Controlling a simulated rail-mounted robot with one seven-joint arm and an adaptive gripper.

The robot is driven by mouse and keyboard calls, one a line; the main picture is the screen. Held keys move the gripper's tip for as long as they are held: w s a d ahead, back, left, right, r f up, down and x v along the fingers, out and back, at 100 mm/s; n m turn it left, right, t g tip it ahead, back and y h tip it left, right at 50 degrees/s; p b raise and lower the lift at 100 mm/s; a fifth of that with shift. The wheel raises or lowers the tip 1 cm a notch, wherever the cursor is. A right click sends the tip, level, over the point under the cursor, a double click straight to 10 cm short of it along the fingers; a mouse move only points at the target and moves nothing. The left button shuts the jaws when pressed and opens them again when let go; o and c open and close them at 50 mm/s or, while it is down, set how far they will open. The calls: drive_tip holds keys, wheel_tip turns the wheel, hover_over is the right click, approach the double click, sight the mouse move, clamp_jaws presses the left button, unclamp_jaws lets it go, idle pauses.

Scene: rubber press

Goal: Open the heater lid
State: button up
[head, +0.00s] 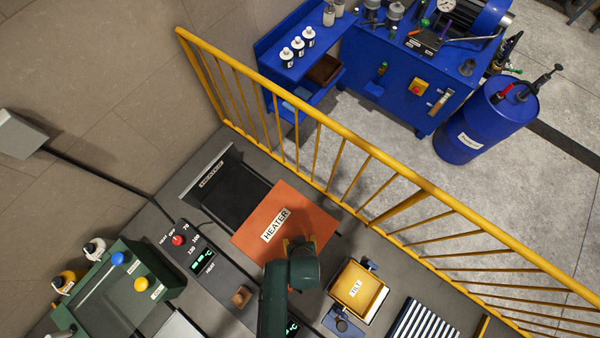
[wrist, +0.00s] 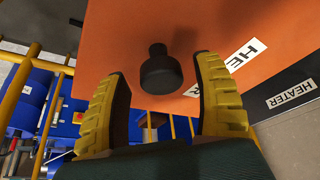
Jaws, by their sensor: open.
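The heater lid (head: 255,232) is an orange panel with a white HEATER label, right of a dark heater plate (head: 237,190) and partly overlapping it. Its exact tilt is hard to tell. In the wrist view the lid (wrist: 125,40) fills the upper middle, with a black round knob (wrist: 160,72) sticking out from it. My gripper (wrist: 157,78) is open, with its yellow ridged fingers on either side of the knob and gaps showing on both sides. In the head view my arm covers the lid's lower edge, the knob and most of my gripper (head: 300,245).
A yellow railing (head: 340,125) runs behind the heater. A yellow TILT tray (head: 358,290) stands right of my arm. A control panel with a red button (head: 178,240) lies to the left. A blue bench (head: 400,70) and blue barrel (head: 480,125) stand beyond the railing.

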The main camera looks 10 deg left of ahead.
drive_tip(key=v, duration=1.2)
drive_tip(key=shift+s+d+f, duration=0.1)
drive_tip(key=shift+f, duration=0.05)
